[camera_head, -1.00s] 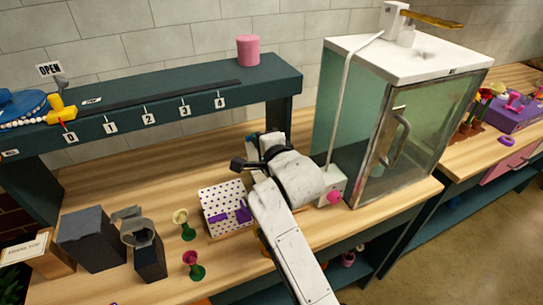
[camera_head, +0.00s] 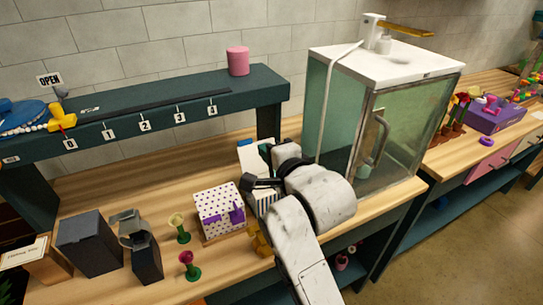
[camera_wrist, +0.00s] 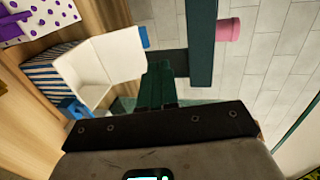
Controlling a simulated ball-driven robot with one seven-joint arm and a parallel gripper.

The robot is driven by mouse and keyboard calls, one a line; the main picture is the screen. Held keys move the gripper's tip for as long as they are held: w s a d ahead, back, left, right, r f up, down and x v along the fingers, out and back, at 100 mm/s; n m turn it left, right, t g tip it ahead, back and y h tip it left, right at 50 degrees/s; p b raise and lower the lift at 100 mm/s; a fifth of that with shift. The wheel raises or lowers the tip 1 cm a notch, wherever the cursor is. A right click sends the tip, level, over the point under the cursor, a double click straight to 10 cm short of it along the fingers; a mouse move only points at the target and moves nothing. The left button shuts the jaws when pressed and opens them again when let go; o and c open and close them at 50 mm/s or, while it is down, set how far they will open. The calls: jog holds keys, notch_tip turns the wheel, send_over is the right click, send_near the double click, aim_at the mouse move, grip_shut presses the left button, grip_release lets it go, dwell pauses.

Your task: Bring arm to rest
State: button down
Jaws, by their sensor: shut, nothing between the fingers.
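My arm (camera_head: 315,205) reaches up from the bottom of the head view, over the wooden bench. My gripper (camera_head: 250,184) points left, just right of the polka-dot box. It overlaps a striped box with a white open top (camera_head: 254,158) in the picture; whether it touches is unclear. In the wrist view my gripper (camera_wrist: 160,72) has its dark green fingers together, with nothing held. The striped box's white inside (camera_wrist: 100,68) shows to their left.
A polka-dot box (camera_head: 220,208) stands left of my gripper, with two small flowers (camera_head: 179,228) nearby. A glass cabinet (camera_head: 345,120) stands close on the right. A dark numbered shelf (camera_head: 160,112) carries a pink cylinder (camera_head: 238,61). Bare bench lies between shelf and boxes.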

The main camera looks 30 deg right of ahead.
jog(key=s+d+f+n+g, duration=0.2)
jog(key=s+f+n+g, duration=0.15)
jog(key=s+f, duration=0.45)
jog(key=s+d+f+n+g, duration=0.2)
jog(key=s+f+n+g, duration=0.15)
jog(key=s+f, duration=0.4)
jog(key=s+d+f+n+g, duration=0.1)
jog(key=s+f+n+g, duration=0.2)
jog(key=s, duration=0.8)
jog(key=s+d+f+n+g, duration=0.1)
jog(key=s+f+n+g, duration=0.3)
jog(key=s+f+n, duration=0.3)
jog(key=s+f, duration=0.3)
jog(key=f, duration=0.1)
jog(key=shift+s, duration=0.35)
